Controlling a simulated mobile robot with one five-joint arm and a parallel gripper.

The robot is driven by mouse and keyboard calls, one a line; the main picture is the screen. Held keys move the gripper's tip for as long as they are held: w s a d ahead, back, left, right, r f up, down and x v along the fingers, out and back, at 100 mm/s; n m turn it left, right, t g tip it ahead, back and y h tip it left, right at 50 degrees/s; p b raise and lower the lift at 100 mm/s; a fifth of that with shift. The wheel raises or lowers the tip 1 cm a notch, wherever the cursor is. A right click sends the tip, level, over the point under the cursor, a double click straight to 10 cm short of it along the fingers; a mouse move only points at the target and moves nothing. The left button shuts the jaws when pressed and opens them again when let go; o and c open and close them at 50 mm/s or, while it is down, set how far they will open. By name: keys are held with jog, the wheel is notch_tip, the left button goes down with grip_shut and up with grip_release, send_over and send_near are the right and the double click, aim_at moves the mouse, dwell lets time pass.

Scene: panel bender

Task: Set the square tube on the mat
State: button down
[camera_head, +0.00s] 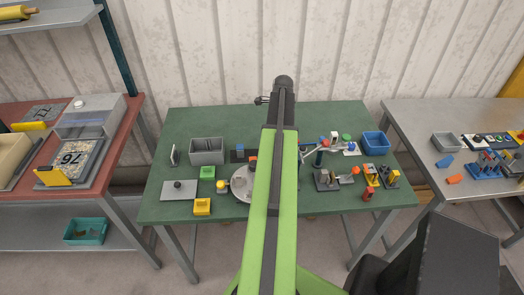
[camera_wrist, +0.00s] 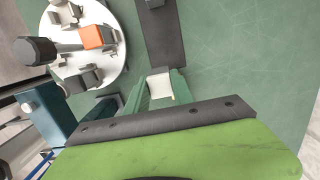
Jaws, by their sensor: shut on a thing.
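My gripper (camera_wrist: 160,88) shows in the wrist view with its green fingers shut on a pale, cream-coloured piece (camera_wrist: 160,86), which looks like the square tube. Only its near end shows between the fingers. A dark grey strip (camera_wrist: 173,45), which looks like the mat, lies on the green table just beyond the fingertips. A dark block sits at the strip's far end. I cannot tell how high the tube is above the surface. In the head view my arm hides the gripper and the tube; part of the dark strip (camera_head: 234,157) shows left of the arm.
A white round plate (camera_wrist: 104,18) bearing an orange block and grey fixtures stands beside the gripper. A dark teal post (camera_wrist: 45,110) is close at left. In the head view a grey bin (camera_head: 207,151) and blue bin (camera_head: 376,143) stand on the table (camera_head: 180,125).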

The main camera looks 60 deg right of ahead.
jog(key=w+f, duration=0.1)
jog(key=w+b, duration=0.1)
jog(key=w+f, duration=0.1)
jog(key=shift+w+a+f, duration=0.3)
jog(key=shift+w+a, duration=0.1)
jog(key=shift+w, duration=0.35)
notch_tip(320, 180, down, 4)
jog(key=b, duration=0.4)
jog(key=shift+s+f+b, duration=0.1)
jog(key=shift+f+b, duration=0.1)
jog(key=shift+b, duration=0.2)
jog(key=shift+r, duration=0.2)
jog(key=shift+f, duration=0.15)
jog(key=c, duration=1.5)
grip_release()
jog(key=shift+f, duration=0.1)
jog(key=shift+c, duration=0.2)
jog(key=o, duration=0.5)
jog(key=shift+c, duration=0.2)
jog(key=shift+r, duration=0.2)
